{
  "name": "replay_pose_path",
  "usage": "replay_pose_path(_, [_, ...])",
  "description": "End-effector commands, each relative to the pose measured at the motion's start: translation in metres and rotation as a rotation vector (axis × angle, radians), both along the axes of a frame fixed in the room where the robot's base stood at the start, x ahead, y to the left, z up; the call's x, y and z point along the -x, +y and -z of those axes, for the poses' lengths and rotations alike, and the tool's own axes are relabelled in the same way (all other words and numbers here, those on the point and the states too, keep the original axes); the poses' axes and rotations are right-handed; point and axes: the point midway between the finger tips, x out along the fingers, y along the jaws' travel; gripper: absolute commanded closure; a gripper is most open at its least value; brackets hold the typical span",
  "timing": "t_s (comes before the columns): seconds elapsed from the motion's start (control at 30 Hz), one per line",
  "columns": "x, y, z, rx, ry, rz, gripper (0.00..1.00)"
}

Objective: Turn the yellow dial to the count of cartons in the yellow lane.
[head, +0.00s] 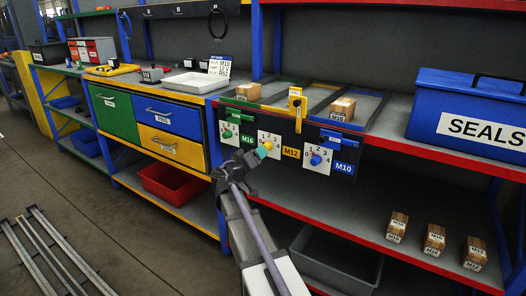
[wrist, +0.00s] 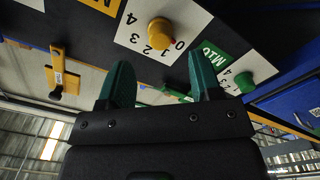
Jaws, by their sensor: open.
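The yellow dial (head: 268,146) is on a white numbered plate on the dark front panel, beside the yellow M12 label (head: 291,152). In the wrist view the yellow dial (wrist: 160,31) stands just beyond my open fingers, apart from them; its setting is unclear. My gripper (head: 259,153) is open and empty, pointing at this dial; its fingers also show in the wrist view (wrist: 163,78). A yellow tag piece (head: 296,99) stands at the front of the middle lane and hides part of it. Cartons show in the left lane (head: 248,91) and right lane (head: 342,108).
A green dial (head: 227,134) and a blue dial (head: 316,160) flank the yellow one closely. Three cartons, one of them here (head: 435,239), stand on the lower shelf. A blue SEALS box (head: 465,108) is at right. A grey bin (head: 335,262) is below.

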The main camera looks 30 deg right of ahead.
Motion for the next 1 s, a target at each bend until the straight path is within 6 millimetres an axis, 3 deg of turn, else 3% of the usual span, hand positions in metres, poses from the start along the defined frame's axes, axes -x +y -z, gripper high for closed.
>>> replay_pose_path(0.1, [0.013,0.026,0.000,0.000,0.000,-0.003,0.42])
replay_pose_path(0.23, [0.019,0.041,0.000,0.000,0.000,-0.001,0.42])
replay_pose_path(0.77, [0.022,0.042,0.001,0.018,0.047,0.015,0.42])
replay_pose_path(0.83, [0.034,0.040,0.016,-0.041,0.132,0.061,0.42])
replay_pose_path(0.9, [0.059,0.043,0.043,-0.175,0.243,0.107,0.42])
replay_pose_path(1.0, [0.106,0.073,0.094,-0.455,0.447,0.111,0.42])
